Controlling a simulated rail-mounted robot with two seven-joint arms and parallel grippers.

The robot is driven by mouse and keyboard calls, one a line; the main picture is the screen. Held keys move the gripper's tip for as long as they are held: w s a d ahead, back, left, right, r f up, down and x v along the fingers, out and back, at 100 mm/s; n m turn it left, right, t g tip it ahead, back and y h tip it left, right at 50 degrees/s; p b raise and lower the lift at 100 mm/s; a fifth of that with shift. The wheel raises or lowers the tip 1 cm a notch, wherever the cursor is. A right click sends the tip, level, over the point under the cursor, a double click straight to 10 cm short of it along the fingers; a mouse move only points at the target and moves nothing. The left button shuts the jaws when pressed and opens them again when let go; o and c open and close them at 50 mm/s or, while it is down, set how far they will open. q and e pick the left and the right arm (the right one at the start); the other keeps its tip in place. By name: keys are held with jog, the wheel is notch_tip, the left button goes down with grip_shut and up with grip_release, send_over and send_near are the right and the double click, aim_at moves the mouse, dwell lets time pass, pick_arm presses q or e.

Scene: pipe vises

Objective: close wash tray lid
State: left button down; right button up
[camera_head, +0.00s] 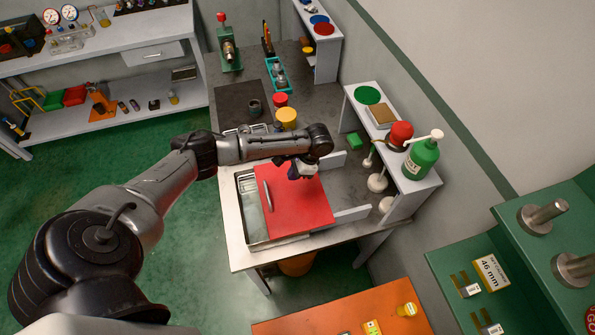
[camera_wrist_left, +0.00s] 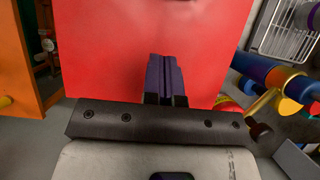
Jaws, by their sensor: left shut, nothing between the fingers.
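The wash tray lid (camera_head: 285,205) is a flat red panel with a pale bar handle (camera_head: 268,196) near its left edge. It lies over most of the metal wash tray (camera_head: 247,190), and a strip of the tray shows along the left side. My left gripper (camera_head: 302,172) is over the back right part of the lid, its fingers shut and empty. In the left wrist view the shut dark fingers (camera_wrist_left: 165,78) stand in front of the red lid (camera_wrist_left: 110,50). Whether they touch it, I cannot tell. My right gripper is not in view.
Pale brackets (camera_head: 352,213) stand right of the lid. A side shelf (camera_head: 410,185) with a green bottle (camera_head: 420,158) is close on the right. Yellow and red round containers (camera_head: 286,118) stand behind my arm. An orange table (camera_head: 340,312) is in front.

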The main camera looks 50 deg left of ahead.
aim_at(276, 195)
pick_arm(q)
jog(key=x, duration=0.6)
jog(key=shift+s+f, duration=0.2)
jog(key=shift+s+a+r+p, duration=0.15)
jog(key=shift+s+a+p, duration=0.05)
jog(key=shift+s+p, duration=0.3)
jog(key=shift+s+a+r+p, duration=0.15)
jog(key=shift+s+a+p, duration=0.05)
jog(key=shift+s+p, duration=0.25)
jog(key=shift+s+a+r, duration=0.1)
jog(key=shift+s+a, duration=0.2)
jog(key=shift+s, duration=0.55)
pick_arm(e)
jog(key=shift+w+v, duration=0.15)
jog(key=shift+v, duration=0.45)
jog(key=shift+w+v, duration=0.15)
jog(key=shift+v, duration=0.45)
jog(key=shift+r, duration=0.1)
